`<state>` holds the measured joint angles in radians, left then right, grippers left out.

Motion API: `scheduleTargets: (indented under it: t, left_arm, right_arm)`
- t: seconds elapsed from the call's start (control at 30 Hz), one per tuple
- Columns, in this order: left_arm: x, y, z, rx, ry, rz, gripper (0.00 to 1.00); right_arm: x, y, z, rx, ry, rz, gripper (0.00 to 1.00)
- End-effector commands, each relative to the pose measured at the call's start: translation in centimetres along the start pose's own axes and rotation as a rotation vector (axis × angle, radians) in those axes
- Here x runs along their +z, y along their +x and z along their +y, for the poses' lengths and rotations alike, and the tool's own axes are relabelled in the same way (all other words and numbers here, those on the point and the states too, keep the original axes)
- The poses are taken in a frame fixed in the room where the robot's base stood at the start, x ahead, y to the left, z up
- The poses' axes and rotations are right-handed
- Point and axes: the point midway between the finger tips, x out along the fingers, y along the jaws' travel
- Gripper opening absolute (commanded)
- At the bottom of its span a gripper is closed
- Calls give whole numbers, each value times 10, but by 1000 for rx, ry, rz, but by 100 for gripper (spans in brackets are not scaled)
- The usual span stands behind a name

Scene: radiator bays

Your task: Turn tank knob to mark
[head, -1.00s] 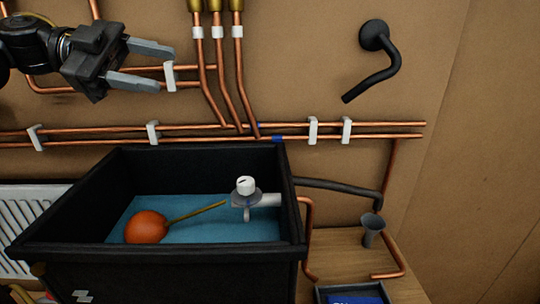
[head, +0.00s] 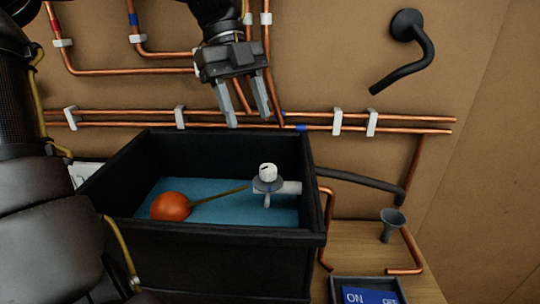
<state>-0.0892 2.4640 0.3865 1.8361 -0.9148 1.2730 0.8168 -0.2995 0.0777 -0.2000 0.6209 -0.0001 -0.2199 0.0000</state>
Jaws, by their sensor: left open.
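The tank (head: 225,238) is a black open box with blue water in it. The tank knob (head: 267,170) is a small white cap with a dark line on top. It sits on a grey disc and white valve body (head: 291,188) at the tank's right inner wall. A brass rod runs from there to an orange float ball (head: 170,206). My left gripper (head: 248,118) is open and empty, fingers pointing down, above the tank's back rim and up-left of the knob, apart from it. I cannot make out a separate mark. My right gripper is not in view.
Copper pipes with white clips (head: 337,121) run along the wall behind the tank. A black bent pipe (head: 407,50) sticks out at upper right. A grey funnel (head: 392,224) and a tray with a blue ON panel (head: 368,295) are right of the tank.

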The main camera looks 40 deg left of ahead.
Motion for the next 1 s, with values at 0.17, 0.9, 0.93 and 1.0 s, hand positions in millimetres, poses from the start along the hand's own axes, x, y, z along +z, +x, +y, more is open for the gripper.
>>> scheduleTargets:
  t: [0.17, 0.9, 0.93, 1.0]
  left_arm:
    - [1, -6, -12, 10, -58, -43, 50]
    - [5, 85, -11, 14, -59, -42, 50]
    - [5, 88, -11, 13, -58, -42, 50]
    - [5, 94, -11, 12, -58, -43, 50]
  right_arm:
    - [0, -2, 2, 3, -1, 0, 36]
    - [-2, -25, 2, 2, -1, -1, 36]
    - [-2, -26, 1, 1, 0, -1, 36]
    - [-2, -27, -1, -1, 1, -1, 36]
